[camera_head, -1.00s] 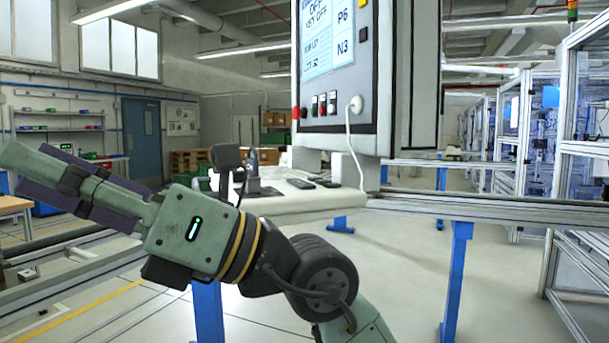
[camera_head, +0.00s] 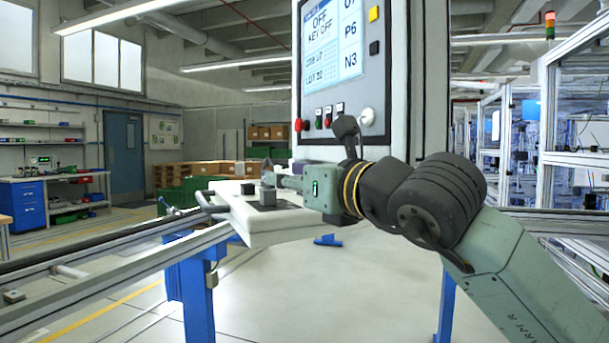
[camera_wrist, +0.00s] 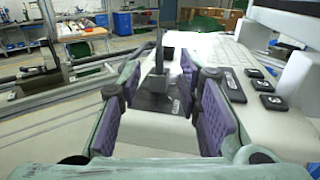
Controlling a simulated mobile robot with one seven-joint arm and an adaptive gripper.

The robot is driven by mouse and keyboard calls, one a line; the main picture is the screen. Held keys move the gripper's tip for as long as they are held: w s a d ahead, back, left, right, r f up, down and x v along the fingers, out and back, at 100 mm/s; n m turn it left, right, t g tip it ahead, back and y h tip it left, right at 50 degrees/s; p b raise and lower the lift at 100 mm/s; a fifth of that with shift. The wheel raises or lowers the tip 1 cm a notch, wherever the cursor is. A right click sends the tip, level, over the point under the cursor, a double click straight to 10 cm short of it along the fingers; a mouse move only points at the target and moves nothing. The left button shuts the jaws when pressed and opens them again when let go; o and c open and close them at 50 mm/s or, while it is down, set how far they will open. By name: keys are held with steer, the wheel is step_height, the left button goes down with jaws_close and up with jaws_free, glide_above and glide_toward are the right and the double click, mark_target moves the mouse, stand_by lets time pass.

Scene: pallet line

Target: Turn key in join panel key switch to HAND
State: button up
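A white console desk (camera_head: 255,228) carries a black base plate (camera_head: 265,204) with a dark upright key or handle. In the wrist view the upright dark key (camera_wrist: 158,62) stands on its black plate (camera_wrist: 157,101), between my fingers. I cannot read its position from its labels. My gripper (camera_wrist: 164,78) is open, with purple-padded fingers on both sides of the key and a visible gap to each. In the head view my gripper (camera_head: 284,181) is small and side-on at the plate. The panel screen (camera_head: 335,40) above reads OFF and KEY OFF.
Several small black labelled controls (camera_wrist: 273,102) and a keyboard (camera_wrist: 229,52) lie right of the key. The upright panel housing (camera_head: 376,85) stands just behind my wrist. A rail (camera_head: 120,252) on blue legs runs left. The floor in front is clear.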

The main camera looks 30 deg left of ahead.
steer(key=p+x, duration=0.1)
steer(key=x, duration=0.6)
steer(key=shift+a+p, duration=0.1)
steer(key=shift+p, duration=0.3)
steer(key=shift+c, duration=0.2)
jaws_close()
